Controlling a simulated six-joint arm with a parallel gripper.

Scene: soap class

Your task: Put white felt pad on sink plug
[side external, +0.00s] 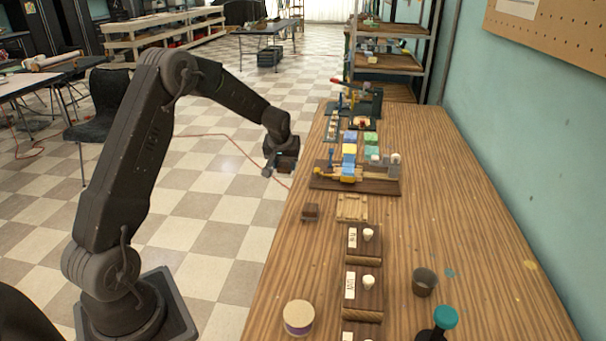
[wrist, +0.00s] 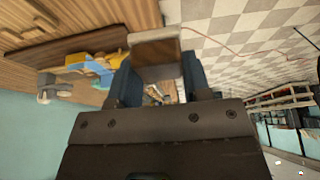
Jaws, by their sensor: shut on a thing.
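My gripper (side external: 283,165) hangs beyond the left edge of the bench, above floor level in the side view. In the wrist view its two blue-grey fingers (wrist: 160,80) stand on either side of a brown block-like thing (wrist: 157,50) with a paler underside. The gripper is shut on this thing; in the side view it is too dark and small to make out. White knobs sit on dark brown blocks, one at the bench middle (side external: 369,234) and one nearer (side external: 368,281). I cannot tell for certain which thing is the white felt pad or the sink plug.
The wooden bench (side external: 450,220) has clear room at right. A small brown block (side external: 311,212) lies near its left edge, beside a slatted wooden piece (side external: 352,207). A grey cup (side external: 424,282), a teal-capped bottle (side external: 445,317), a round tub (side external: 299,318) and a coloured-block fixture (side external: 352,175) stand around.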

